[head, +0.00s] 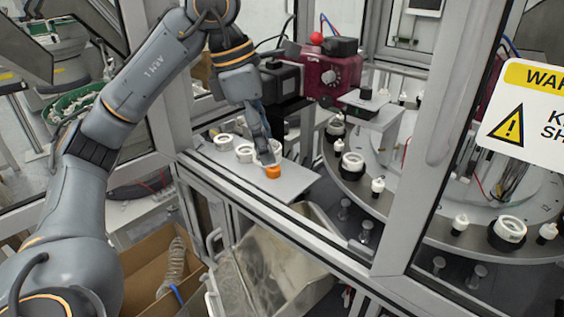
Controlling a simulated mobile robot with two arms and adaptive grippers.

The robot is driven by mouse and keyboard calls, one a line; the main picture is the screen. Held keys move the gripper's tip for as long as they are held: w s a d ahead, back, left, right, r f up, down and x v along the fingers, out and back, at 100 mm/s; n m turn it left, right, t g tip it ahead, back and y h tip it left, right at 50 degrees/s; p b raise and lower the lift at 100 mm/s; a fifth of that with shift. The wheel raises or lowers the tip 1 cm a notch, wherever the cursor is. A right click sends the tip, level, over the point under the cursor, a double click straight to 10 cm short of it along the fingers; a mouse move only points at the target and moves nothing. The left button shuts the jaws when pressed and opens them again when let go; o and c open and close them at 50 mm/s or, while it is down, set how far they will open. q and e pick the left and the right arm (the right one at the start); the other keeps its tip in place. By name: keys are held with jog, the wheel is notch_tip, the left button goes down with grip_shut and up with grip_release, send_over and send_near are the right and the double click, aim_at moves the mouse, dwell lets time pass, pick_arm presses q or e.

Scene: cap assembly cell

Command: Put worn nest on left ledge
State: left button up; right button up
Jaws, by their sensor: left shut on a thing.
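My left gripper (266,160) reaches down over the grey ledge (291,184) at the left of the machine. It is shut on a white ring-shaped nest (277,151), which the fingers partly hide. The nest is at or just above the ledge; I cannot tell if it touches. Two similar white rings, one (224,142) farther left and one (245,153) nearer, are on the ledge beside it. A small orange piece (273,171) is right at the front of the held nest. My right gripper is out of view.
A round dial (345,185) with black and white nests and white caps is to the right. A red unit (332,75) stands behind the ledge. Frame posts (452,100) and a rail (300,235) border the opening. The ledge's right part is bare.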

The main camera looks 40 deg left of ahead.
pick_arm(q)
jog(key=w+f, duration=0.2)
jog(key=w+f+p, duration=0.1)
jog(key=w+f, duration=0.1)
jog(key=w, duration=0.1)
jog(key=w+a+f, duration=0.1)
jog(key=w+f, duration=0.1)
jog(key=w, duration=0.1)
jog(key=shift+w+f+p, duration=0.2)
jog(key=shift+f+p, duration=0.15)
jog(key=shift+f, duration=0.05)
jog(key=shift+w+f, duration=0.1)
jog(key=shift+f, duration=0.05)
jog(key=x, duration=0.1)
jog(key=p+x, duration=0.1)
jog(key=x, duration=0.1)
jog(key=shift+w+a+f, duration=0.1)
jog(key=shift+a+f, duration=0.15)
jog(key=shift+a, duration=0.05)
jog(key=shift+f, duration=0.4)
jog(key=o, duration=1.1)
jog(key=shift+o, duration=0.2)
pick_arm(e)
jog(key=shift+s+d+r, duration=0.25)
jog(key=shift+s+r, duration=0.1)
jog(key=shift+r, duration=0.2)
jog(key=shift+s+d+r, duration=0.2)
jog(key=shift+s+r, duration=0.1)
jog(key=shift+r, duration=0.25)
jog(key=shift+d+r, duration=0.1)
